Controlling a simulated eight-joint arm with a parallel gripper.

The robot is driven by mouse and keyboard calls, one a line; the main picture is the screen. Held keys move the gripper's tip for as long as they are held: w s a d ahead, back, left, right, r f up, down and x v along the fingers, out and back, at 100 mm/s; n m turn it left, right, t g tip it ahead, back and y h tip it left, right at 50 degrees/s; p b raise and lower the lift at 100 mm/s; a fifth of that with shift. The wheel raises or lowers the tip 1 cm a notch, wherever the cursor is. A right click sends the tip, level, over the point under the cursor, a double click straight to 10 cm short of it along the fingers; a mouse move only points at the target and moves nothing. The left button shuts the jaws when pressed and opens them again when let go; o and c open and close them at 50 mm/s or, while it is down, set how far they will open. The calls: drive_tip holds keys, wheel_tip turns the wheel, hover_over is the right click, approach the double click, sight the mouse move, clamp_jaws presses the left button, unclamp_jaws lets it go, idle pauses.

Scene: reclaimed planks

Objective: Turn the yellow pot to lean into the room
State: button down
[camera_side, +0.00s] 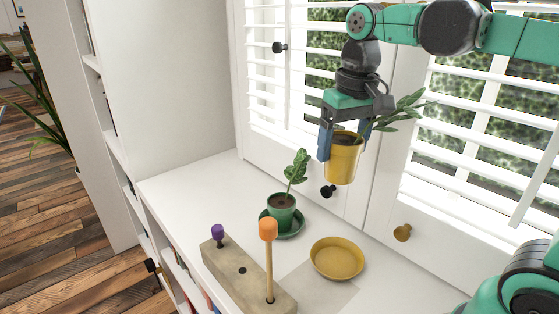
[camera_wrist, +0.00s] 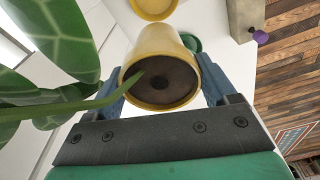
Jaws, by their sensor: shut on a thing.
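The yellow pot (camera_side: 343,160) is held in the air in my gripper (camera_side: 343,146), above and behind the yellow saucer (camera_side: 337,258). My gripper is shut on the pot, with a blue finger on each side of it. A leafy stem comes out of the pot and leans to the right in the side view. In the wrist view the pot (camera_wrist: 161,68) shows its dark soil between my fingers (camera_wrist: 160,88), and the stem bends left with large leaves (camera_wrist: 58,40). The saucer (camera_wrist: 154,8) is empty and shows beyond the pot.
A green pot (camera_side: 282,212) with a small plant stands on a green saucer (camera_side: 288,230). A wooden block (camera_side: 230,262) holds an orange-topped peg (camera_side: 268,232) and a purple-topped peg (camera_side: 217,232). White shutters with knobs (camera_side: 402,232) stand close behind. The white top ends at the left.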

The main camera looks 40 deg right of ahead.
drive_tip(key=f+m, duration=0.1)
drive_tip(key=f, duration=0.4)
drive_tip(key=s+f+m, duration=0.1)
drive_tip(key=f, duration=0.4)
drive_tip(key=s+f+m, duration=0.1)
drive_tip(key=f, duration=0.4)
drive_tip(key=shift+a, duration=0.15)
drive_tip(key=shift+f, duration=1.35)
unclamp_jaws()
wheel_tip(320, 180, up, 9)
drive_tip(key=a+n+t, duration=0.2)
drive_tip(key=n+t, duration=0.3)
drive_tip(key=n, duration=0.1)
drive_tip(key=shift+w+a+r+t, duration=0.2)
drive_tip(key=shift+w+a+t, duration=0.1)
drive_tip(key=shift+a+t, duration=0.1)
